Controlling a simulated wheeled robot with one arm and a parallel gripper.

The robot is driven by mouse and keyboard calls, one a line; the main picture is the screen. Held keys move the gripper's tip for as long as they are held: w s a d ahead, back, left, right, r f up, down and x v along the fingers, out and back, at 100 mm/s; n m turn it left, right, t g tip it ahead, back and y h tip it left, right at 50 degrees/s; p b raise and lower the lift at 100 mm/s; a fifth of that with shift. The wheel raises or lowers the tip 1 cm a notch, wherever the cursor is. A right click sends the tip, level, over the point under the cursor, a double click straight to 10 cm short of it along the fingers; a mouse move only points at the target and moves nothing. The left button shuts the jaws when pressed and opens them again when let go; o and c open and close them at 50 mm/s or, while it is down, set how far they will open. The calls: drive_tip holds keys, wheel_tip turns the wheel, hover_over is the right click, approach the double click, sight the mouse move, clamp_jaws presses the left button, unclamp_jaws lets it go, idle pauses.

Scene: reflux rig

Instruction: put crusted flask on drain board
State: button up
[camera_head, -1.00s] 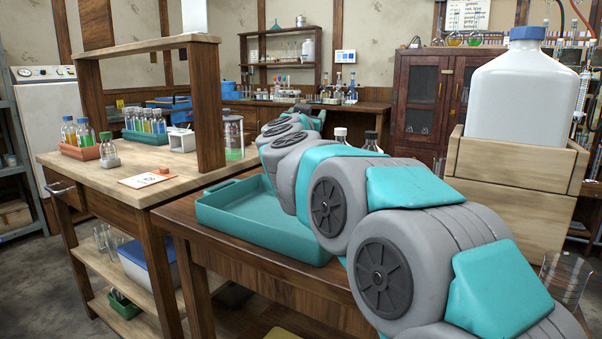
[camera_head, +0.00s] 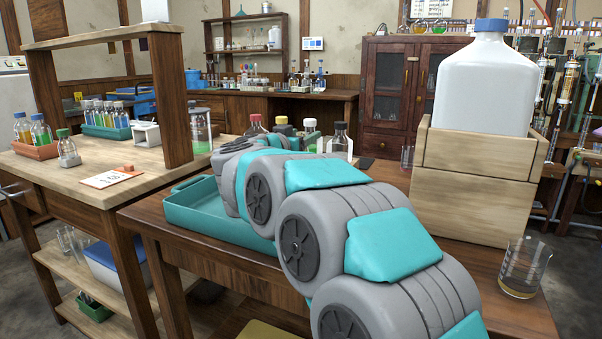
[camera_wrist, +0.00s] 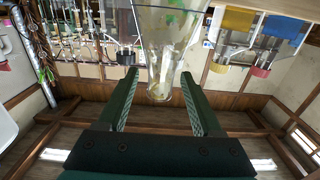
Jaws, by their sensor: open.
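In the wrist view, which looks upside down, a clear glass flask (camera_wrist: 166,48) stands in line with my gripper (camera_wrist: 159,74). Its narrow neck shows between the two green fingers, with a gap on each side. Pale and greenish patches show through its glass; I cannot tell whether they are crust. My gripper is open. In the head view my arm hides the gripper and the flask. I cannot identify the drain board for sure; a teal tray (camera_head: 180,212) with raised sides lies on the dark table, left of my arm, its right part hidden.
Bottles with red (camera_head: 256,125) and yellow (camera_head: 281,122) caps, and a dark-capped bottle (camera_head: 340,140), stand behind my arm. A large white jug (camera_head: 485,80) sits in a wooden crate (camera_head: 470,195) on the right. A glass beaker (camera_head: 524,268) stands near the table's right edge.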

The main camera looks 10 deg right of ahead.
drive_tip(key=x, duration=0.2)
drive_tip(key=shift+w+d, duration=0.1)
drive_tip(key=shift+w, duration=0.15)
drive_tip(key=shift+c, duration=0.2)
clamp_jaws()
idle(0.9)
